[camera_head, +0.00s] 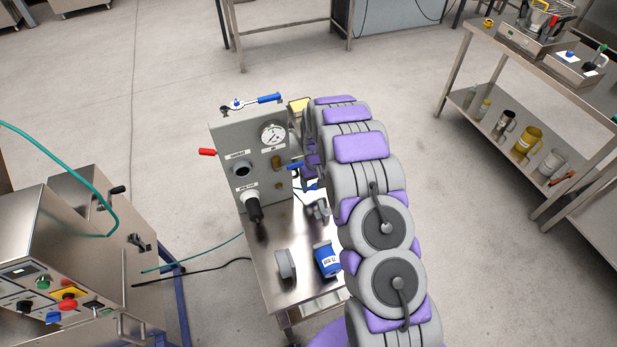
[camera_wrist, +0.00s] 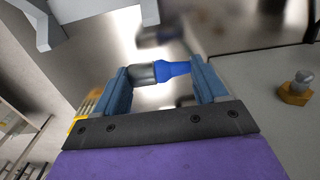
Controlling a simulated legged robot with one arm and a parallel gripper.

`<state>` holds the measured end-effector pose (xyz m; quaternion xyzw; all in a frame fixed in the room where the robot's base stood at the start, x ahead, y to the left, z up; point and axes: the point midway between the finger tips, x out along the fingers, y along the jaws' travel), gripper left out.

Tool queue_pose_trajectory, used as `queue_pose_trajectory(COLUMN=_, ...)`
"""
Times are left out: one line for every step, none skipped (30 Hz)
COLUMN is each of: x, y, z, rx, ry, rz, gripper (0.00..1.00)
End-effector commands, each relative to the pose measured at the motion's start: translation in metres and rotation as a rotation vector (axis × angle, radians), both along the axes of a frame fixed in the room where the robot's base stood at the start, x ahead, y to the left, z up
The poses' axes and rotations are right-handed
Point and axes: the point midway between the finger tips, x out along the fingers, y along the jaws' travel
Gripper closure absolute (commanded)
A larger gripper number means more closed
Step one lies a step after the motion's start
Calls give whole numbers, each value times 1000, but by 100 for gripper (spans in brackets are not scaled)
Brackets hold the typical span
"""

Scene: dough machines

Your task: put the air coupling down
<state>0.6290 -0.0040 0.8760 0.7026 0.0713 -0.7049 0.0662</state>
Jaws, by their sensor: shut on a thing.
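The air coupling (camera_wrist: 172,70), with a silver-grey collar and a blue body, lies crosswise between the two fingers of my gripper (camera_wrist: 160,76) in the wrist view. The fingers are shut on its ends. Blurred shiny metal shows behind it, and I cannot tell the gap to it. In the head view my arm covers most of my gripper, beside the right side of a grey panel box (camera_head: 225,150). The coupling cannot be made out clearly there.
The box stands on a small steel table (camera_head: 265,262) with a blue can (camera_head: 327,259) and a grey part (camera_head: 286,264) at its front. A blue-handled tool (camera_head: 255,102) lies on top of the box. A brass fitting (camera_wrist: 296,91) sticks out at right in the wrist view.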

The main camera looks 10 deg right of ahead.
Motion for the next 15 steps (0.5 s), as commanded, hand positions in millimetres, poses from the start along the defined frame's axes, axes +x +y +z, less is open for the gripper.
queue_pose_trajectory(x=8, y=3, z=-5, rx=-1, ry=-2, rz=1, gripper=60)
queue_pose_trajectory(x=13, y=4, z=-6, rx=-1, ry=-5, rz=1, gripper=60)
queue_pose_trajectory(x=17, y=5, z=-8, rx=-1, ry=-6, rz=1, gripper=60)
queue_pose_trajectory(x=20, y=5, z=-10, rx=0, ry=-4, rz=1, gripper=60)
queue_pose_trajectory(x=22, y=5, z=-12, rx=0, ry=-2, rz=1, gripper=60)
queue_pose_trajectory(x=24, y=5, z=-14, rx=1, ry=-1, rz=1, gripper=60)
queue_pose_trajectory(x=26, y=5, z=-14, rx=1, ry=-1, rz=1, gripper=60)
queue_pose_trajectory(x=28, y=5, z=-15, rx=1, ry=-2, rz=0, gripper=60)
queue_pose_trajectory(x=30, y=5, z=-15, rx=1, ry=-2, rz=0, gripper=60)
queue_pose_trajectory(x=30, y=5, z=-15, rx=3, ry=-3, rz=0, gripper=60)
queue_pose_trajectory(x=31, y=4, z=-15, rx=3, ry=-3, rz=0, gripper=60)
queue_pose_trajectory(x=32, y=4, z=-16, rx=4, ry=-2, rz=0, gripper=60)
queue_pose_trajectory(x=32, y=4, z=-16, rx=4, ry=-2, rz=0, gripper=60)
queue_pose_trajectory(x=33, y=4, z=-17, rx=4, ry=-3, rz=0, gripper=60)
queue_pose_trajectory(x=35, y=4, z=-18, rx=4, ry=-3, rz=0, gripper=60)
